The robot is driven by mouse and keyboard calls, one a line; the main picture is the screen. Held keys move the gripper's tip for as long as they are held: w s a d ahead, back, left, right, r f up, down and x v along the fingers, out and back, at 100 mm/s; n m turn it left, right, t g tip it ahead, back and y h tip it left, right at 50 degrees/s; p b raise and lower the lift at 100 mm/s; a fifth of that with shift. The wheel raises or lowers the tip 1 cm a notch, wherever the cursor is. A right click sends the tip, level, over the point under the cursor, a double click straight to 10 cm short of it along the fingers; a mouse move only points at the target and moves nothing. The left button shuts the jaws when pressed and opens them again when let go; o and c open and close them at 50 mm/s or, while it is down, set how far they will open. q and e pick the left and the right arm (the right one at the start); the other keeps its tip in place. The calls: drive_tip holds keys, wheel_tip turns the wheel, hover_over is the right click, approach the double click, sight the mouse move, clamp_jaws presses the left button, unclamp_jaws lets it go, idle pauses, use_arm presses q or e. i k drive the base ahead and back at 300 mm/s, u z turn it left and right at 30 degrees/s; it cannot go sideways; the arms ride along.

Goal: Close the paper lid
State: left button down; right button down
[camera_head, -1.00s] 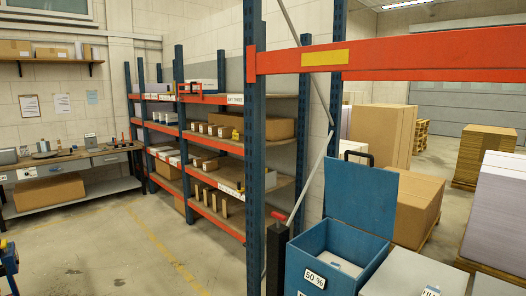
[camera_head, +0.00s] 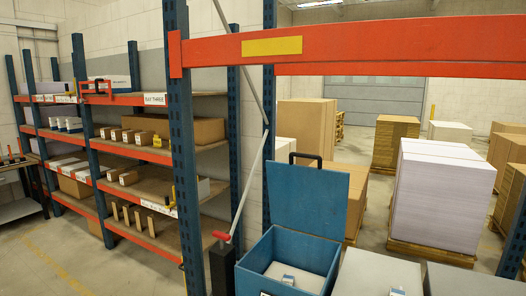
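A blue bin (camera_head: 300,248) stands at the bottom centre of the head view, with white paper (camera_head: 297,277) inside. Its blue lid (camera_head: 308,200) stands upright, open, at the bin's back edge. A dark handle (camera_head: 306,157) shows at the lid's top. Neither of my grippers shows in this view.
A blue rack post (camera_head: 184,140) and an orange beam (camera_head: 380,50) stand in front, left of and above the bin. A grey-white container (camera_head: 375,272) stands right of the bin. Shelves (camera_head: 150,185) line the left; stacked pallets (camera_head: 437,195) stand behind at right.

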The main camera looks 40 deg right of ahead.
sight(311, 199)
drive_tip(key=z, duration=0.15)
drive_tip(key=i, duration=1.2)
drive_tip(key=z, duration=1.15)
drive_tip(key=i, duration=0.8)
drive_tip(key=z, duration=0.9)
